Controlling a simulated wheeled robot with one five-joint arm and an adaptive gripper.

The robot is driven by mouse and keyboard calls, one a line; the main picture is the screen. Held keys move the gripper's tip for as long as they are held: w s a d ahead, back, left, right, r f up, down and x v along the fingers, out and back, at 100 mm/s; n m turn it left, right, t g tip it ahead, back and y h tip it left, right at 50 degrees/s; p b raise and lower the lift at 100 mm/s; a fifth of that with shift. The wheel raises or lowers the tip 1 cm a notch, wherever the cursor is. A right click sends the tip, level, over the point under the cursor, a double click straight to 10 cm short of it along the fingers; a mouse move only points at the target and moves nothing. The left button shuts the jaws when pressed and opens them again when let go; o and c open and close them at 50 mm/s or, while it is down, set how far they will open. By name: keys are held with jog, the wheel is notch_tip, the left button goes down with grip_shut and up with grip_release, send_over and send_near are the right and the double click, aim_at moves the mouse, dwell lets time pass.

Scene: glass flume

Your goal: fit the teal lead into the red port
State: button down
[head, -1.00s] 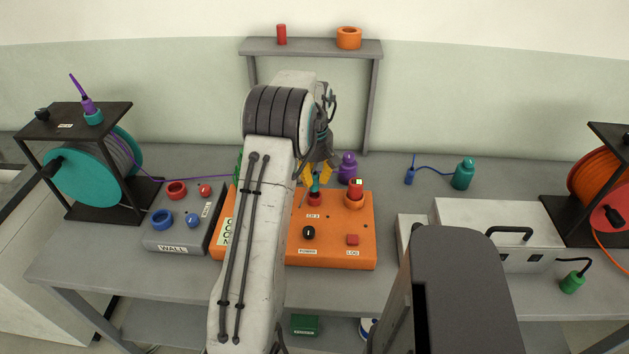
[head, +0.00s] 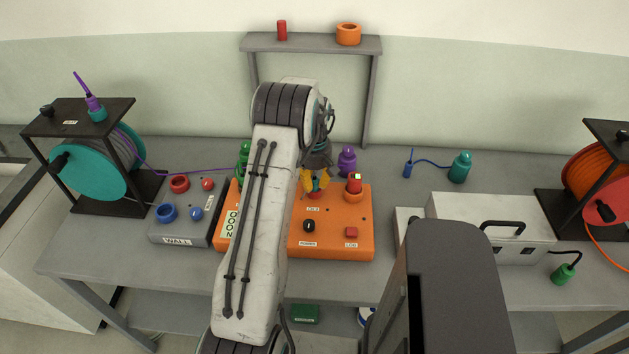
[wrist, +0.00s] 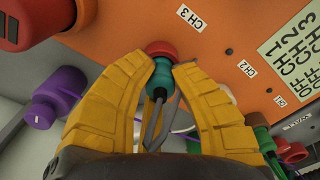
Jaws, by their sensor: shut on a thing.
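My gripper (wrist: 160,72) has its yellow fingers shut on the teal lead (wrist: 161,80), a small teal plug with a grey cable running back between the fingers. The red port (wrist: 160,48) shows as a red ring just beyond the plug, on the orange box beside the CH 3 label. The plug lines up with the ring and overlaps it; I cannot tell how deep it sits. In the head view my gripper (head: 314,180) is over the orange box (head: 335,243), and the fingers hide most of the plug. A bit of red shows just below them.
A red plug (head: 355,185) stands in an orange socket right of my gripper. A purple connector (head: 347,162) stands behind the box. A green connector (head: 244,152) is left of my arm. The grey WALL box (head: 177,232) and a teal cable reel (head: 86,170) are further left.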

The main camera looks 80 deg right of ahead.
jog(key=shift+f, duration=0.15)
jog(key=c, duration=1.2)
grip_release()
